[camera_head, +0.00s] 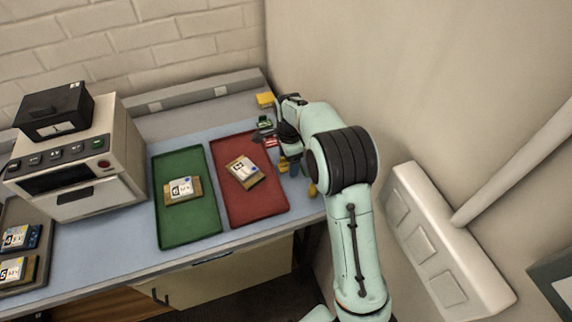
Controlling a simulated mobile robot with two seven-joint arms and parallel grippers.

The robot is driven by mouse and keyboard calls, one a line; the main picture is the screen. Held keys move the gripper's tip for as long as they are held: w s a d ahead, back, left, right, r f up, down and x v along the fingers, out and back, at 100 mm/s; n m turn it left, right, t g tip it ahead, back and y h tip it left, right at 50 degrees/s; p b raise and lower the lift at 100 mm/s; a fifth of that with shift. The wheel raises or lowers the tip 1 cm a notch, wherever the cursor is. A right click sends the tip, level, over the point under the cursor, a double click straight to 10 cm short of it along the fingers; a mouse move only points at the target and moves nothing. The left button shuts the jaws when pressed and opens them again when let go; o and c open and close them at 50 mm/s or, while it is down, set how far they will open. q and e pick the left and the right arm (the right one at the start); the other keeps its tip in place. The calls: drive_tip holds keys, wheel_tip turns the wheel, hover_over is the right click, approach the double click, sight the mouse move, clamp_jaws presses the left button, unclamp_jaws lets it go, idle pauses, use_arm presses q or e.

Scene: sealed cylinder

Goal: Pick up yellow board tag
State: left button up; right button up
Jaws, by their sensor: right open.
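A small yellow block-like piece (265,100), possibly the yellow board tag, sits at the back right of the table near the wall. Other small yellow bits (284,164) show below my right gripper; I cannot tell what they are. My right gripper (274,134) is open, over the table's right end, in front of the yellow piece. A small green piece (264,122) and a red piece (270,142) show close by it, partly hidden by the gripper and arm. My left gripper is not in view.
A green tray (205,225) and a red tray (262,212) each hold a labelled board. A beige machine (110,180) with a black box (54,110) on top stands at left. A dark tray with boards (20,258) is at far left. Walls border the back and right.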

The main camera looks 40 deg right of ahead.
drive_tip(key=c, duration=1.1)
